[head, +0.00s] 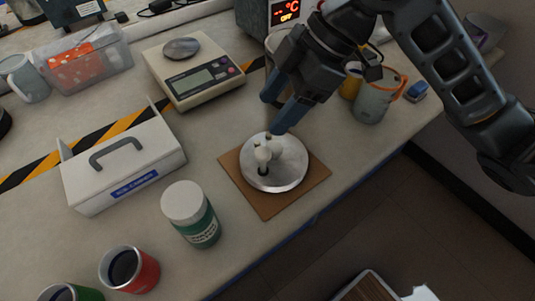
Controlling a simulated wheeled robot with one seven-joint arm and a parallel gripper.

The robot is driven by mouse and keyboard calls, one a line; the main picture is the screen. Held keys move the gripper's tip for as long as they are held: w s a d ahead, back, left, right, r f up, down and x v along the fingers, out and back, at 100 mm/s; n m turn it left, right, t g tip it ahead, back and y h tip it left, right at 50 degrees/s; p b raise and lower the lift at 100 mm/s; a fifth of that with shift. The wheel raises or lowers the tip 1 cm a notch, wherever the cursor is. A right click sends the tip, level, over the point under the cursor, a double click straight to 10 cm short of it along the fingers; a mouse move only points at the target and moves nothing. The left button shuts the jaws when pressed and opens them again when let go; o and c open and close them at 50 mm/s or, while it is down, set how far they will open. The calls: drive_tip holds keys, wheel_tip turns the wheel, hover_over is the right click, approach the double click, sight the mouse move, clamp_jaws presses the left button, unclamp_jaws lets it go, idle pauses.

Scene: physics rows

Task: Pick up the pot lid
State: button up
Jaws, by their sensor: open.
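The pot lid (285,179) is a round silver metal disc with a pale knob (263,155) standing near its middle. It lies on a square brown board (309,188) near the table's edge. My gripper (276,113) is open and empty, with its blue fingers pointing down just above and behind the knob. One fingertip appears close to the lid's far side in the picture; I cannot tell whether it touches.
A green and white jar (202,229) stands left of the board. A white box with a grey handle (122,168) and a digital scale (195,77) are further left and back. A grey mug (374,101) stands to the right. The table edge is close to the board.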

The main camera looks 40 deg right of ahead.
sight(276, 145)
drive_tip(key=shift+g+h, duration=0.6)
drive_tip(key=f, duration=0.8)
drive_tip(key=shift+s+f, duration=0.2)
drive_tip(key=shift+s, duration=0.15)
clamp_jaws()
